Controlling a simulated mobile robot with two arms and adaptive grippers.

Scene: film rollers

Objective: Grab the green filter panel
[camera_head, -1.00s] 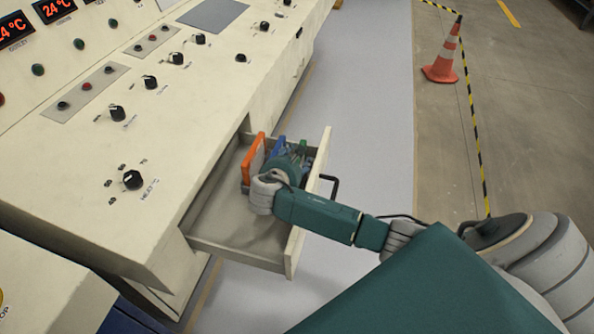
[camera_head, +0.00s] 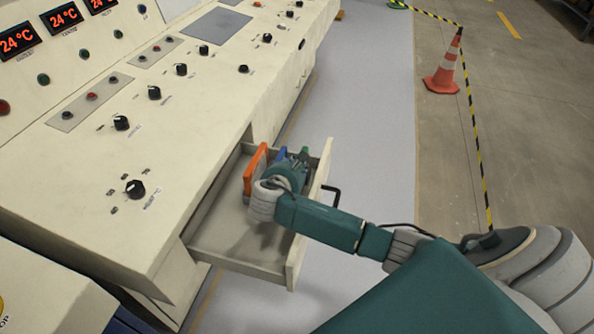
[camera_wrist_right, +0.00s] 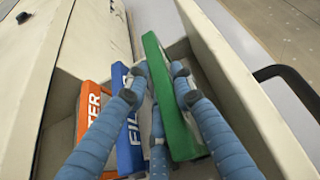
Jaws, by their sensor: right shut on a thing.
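The green filter panel (camera_wrist_right: 170,95) stands on edge in the open drawer, at the right end of the row of panels in the right wrist view. My right gripper (camera_wrist_right: 158,72) is shut on it, with blue fingers on both sides of the panel. In the head view the green panel (camera_head: 304,152) is mostly hidden behind my right gripper (camera_head: 297,160), and only a small part shows. The panel is still down among the others, within the drawer walls. My left gripper is in neither view.
An orange panel (camera_head: 255,168) and a blue panel (camera_wrist_right: 127,120) stand beside the green one. The drawer (camera_head: 235,246) is pulled out of the cream console (camera_head: 100,190), its handle (camera_head: 333,192) at the right. The drawer's front part is empty. A traffic cone (camera_head: 443,75) stands farther off.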

